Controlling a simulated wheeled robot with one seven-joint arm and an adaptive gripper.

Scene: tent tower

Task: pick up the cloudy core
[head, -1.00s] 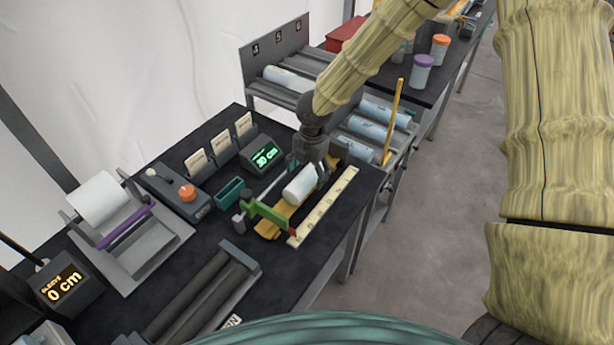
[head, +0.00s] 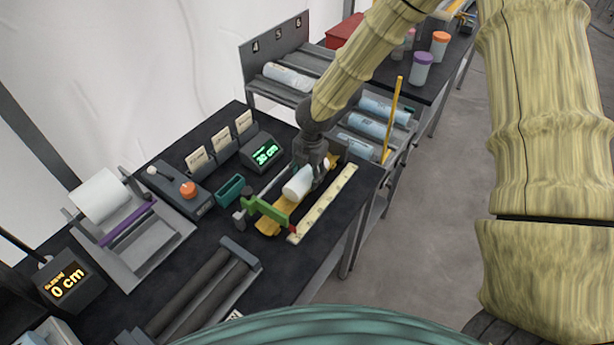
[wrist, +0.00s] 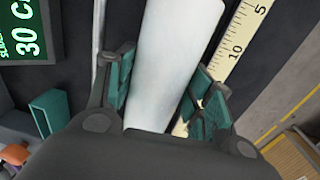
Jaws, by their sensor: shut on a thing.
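A whitish, cloudy core (head: 297,187) lies lengthwise in a yellow cradle (head: 268,227) on the dark bench. It also shows in the wrist view as a pale cylinder (wrist: 172,60) running between the fingers. My gripper (head: 318,168) is at the far end of the core, its teal finger pads (wrist: 165,95) on either side of it, shut on it. The core appears to rest in the cradle still; the grip's underside is hidden.
A green stop (head: 268,210) stands at the core's near end. A ruler (head: 325,203) lies to the right, and a display reading 30 cm (head: 265,153) stands to the left. A rack with blue-white cores (head: 368,126) and a yellow upright post (head: 393,118) are behind.

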